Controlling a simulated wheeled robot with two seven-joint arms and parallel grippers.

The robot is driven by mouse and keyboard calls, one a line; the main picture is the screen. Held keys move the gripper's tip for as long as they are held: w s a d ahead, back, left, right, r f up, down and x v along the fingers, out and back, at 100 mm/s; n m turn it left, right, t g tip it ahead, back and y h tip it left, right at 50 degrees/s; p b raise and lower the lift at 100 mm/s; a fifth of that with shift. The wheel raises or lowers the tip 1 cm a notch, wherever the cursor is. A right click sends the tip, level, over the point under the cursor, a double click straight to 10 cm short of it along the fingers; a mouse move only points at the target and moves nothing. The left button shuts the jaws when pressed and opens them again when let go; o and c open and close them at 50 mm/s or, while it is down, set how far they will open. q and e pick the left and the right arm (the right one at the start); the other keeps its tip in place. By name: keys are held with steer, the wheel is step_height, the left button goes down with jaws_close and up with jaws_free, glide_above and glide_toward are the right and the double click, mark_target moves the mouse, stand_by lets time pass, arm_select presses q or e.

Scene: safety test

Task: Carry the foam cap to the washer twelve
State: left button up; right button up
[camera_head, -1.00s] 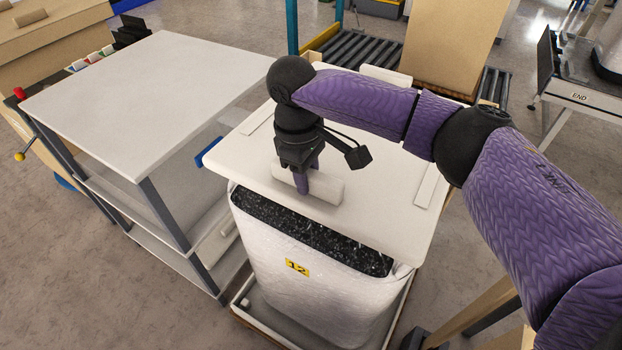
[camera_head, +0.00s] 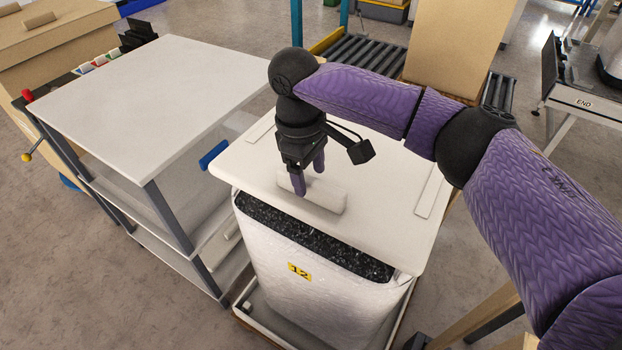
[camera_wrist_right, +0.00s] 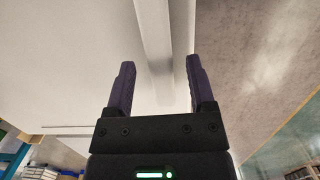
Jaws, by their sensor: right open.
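The foam cap (camera_head: 385,215) is a flat white slab with a raised white bar handle (camera_head: 331,197) in its middle. It lies over the top of washer twelve (camera_head: 335,297), a white-wrapped body with a yellow "12" label (camera_head: 299,271). A black speckled strip (camera_head: 310,238) shows below the cap's front edge. My right gripper (camera_head: 309,184) is open at the left part of the handle, pointing down. In the right wrist view, the handle (camera_wrist_right: 155,45) runs between the two spread fingers (camera_wrist_right: 160,90). Exact finger contact is hard to tell. My left gripper is out of view.
A grey-topped shelf table (camera_head: 150,100) stands close to the left of the washer, with a blue piece (camera_head: 214,155) between them. A roller conveyor (camera_head: 365,57) and a tall cardboard box (camera_head: 452,45) stand behind. Bare floor (camera_head: 110,290) lies at front left.

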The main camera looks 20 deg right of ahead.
step_height(320, 180, up, 9)
steer(key=p, duration=0.2)
steer(key=shift+w+a+r, duration=0.15)
steer(key=shift+w+a, duration=0.25)
